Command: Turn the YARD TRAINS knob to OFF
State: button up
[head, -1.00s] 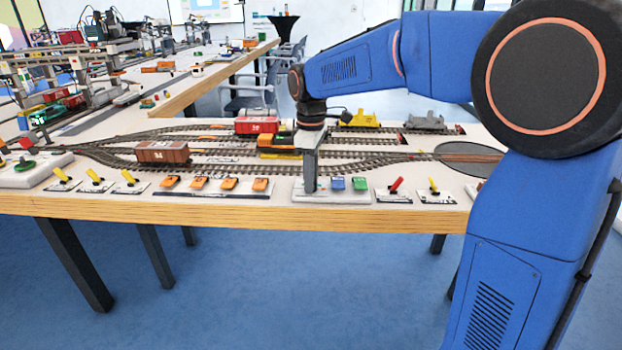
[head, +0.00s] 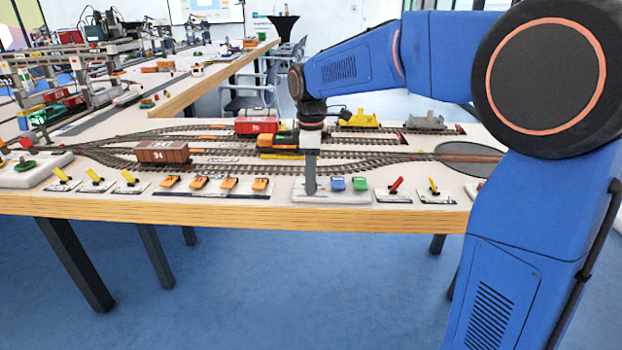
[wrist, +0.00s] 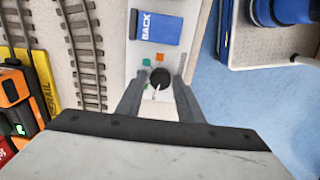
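The knob (wrist: 160,77) is a small round black cap on a pale control plate (wrist: 140,60), with a white line on its lower side in the wrist view. An orange square and a green square are printed on the plate just above it. My gripper (wrist: 159,80) has one finger on each side of the knob, with a gap showing on both sides. In the head view my gripper (head: 310,190) points straight down at the left part of the plate and hides the knob. I cannot read the knob's labels.
A blue BACK button (wrist: 157,27) stands on the same plate. In the head view a green button (head: 360,184) and a red lever (head: 396,185) stand to the right, and orange switches (head: 229,184) to the left. Tracks with an orange-and-black locomotive (head: 280,141) run behind.

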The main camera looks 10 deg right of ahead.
jog(key=shift+o, duration=0.5)
notch_tip(320, 180, up, 17)
jog(key=shift+r, duration=0.2)
dwell(0.4)
